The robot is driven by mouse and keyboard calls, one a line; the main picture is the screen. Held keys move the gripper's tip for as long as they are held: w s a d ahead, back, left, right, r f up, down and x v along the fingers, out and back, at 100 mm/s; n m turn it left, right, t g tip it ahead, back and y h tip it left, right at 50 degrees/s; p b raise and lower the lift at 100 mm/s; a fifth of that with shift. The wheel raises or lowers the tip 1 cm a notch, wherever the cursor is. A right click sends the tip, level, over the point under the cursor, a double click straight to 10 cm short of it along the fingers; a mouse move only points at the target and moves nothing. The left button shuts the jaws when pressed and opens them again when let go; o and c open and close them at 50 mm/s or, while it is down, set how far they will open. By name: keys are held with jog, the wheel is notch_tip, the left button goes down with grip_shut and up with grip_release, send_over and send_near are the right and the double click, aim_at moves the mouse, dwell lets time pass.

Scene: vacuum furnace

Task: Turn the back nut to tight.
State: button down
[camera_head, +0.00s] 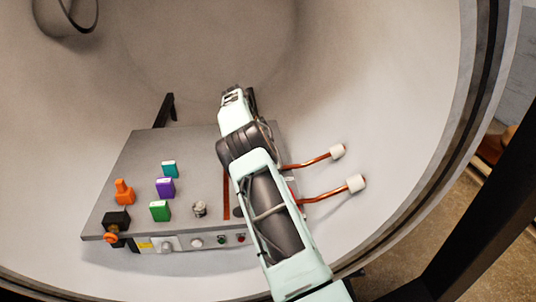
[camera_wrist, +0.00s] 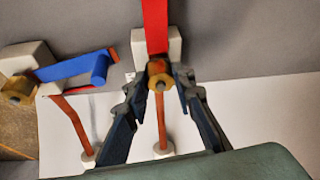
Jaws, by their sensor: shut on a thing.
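The back nut (camera_wrist: 160,72) is a small brass-coloured hexagonal piece on a white block, at the centre of the wrist view. A copper pipe (camera_wrist: 162,125) runs down from it to a white end. My gripper (camera_wrist: 160,87) has its two dark fingers closed around the nut, one on each side. A red bar (camera_wrist: 155,25) extends upward from the nut. A second brass nut (camera_wrist: 18,88) sits at the left on another white block, with a blue lever (camera_wrist: 72,69) beside it. In the head view my arm hides the nuts and the fingers.
In the head view, a grey panel (camera_head: 150,150) carries orange, purple, green and teal pieces and a knob (camera_head: 200,209). Two copper pipes with white ends (camera_head: 337,151) extend right of my arm. The pale round chamber wall (camera_head: 400,60) encloses everything.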

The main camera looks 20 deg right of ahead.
jog(key=shift+f+m+p, duration=0.1)
jog(key=shift+m+p, duration=0.3)
jog(key=shift+m, duration=0.2)
jog(key=c, duration=1.6)
grip_release()
jog(key=shift+v, duration=3.8)
jog(key=shift+w, duration=0.15)
